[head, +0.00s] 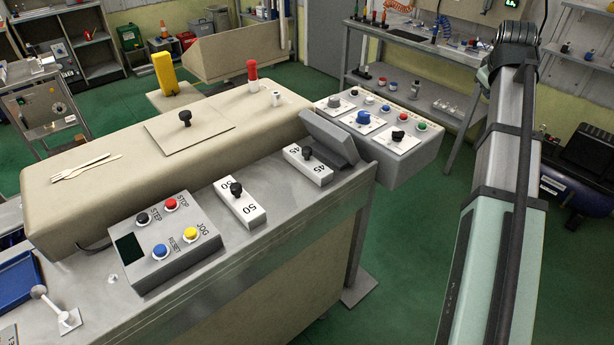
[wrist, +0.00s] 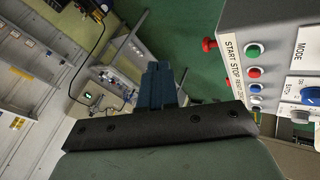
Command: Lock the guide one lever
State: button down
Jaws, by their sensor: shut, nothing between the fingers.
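No label in view reads guide one, so I cannot tell which part is its lever. In the head view, a silver ball-ended lever (head: 40,292) leans up from a small plate at the lower left. Two white blocks with black knobs stand on the steel ledge: one marked 50 (head: 240,205) and one marked 45 (head: 308,167). My gripper (wrist: 160,70) shows in the wrist view with its dark blue fingers together and empty. It is apart from all these parts; the head view shows only my arm at the right, not the fingers.
A control box (head: 165,255) with several buttons sits on the steel ledge. A grey panel (head: 400,155) with knobs and buttons stands at its far end; a START/STOP box (wrist: 235,85) is at the wrist view's right. The green floor (head: 410,260) between ledge and arm is open.

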jog(key=a+f+n+g+y, duration=0.1)
jog(key=a+n+y, duration=0.35)
jog(key=a, duration=3.45)
jog(key=s+a+n+g+y, duration=0.1)
jog(key=s+a, duration=0.5)
jog(key=a, duration=0.6)
jog(key=s+a+n+g+y, duration=0.15)
jog(key=s+a, duration=0.45)
jog(key=a, duration=0.6)
jog(key=n+g, duration=0.3)
jog(key=g, duration=0.2)
send_over(51, 305)
jog(key=w+a, duration=0.2)
jog(key=w, duration=0.3)
notch_tip(51, 305, down, 12)
jog(key=shift+d+r, duration=0.1)
jog(key=shift+r, duration=0.15)
jog(key=shift+s+a+f+y, duration=0.2)
jog(key=shift+s+f+y, duration=0.1)
jog(key=shift+s+f, duration=0.3)
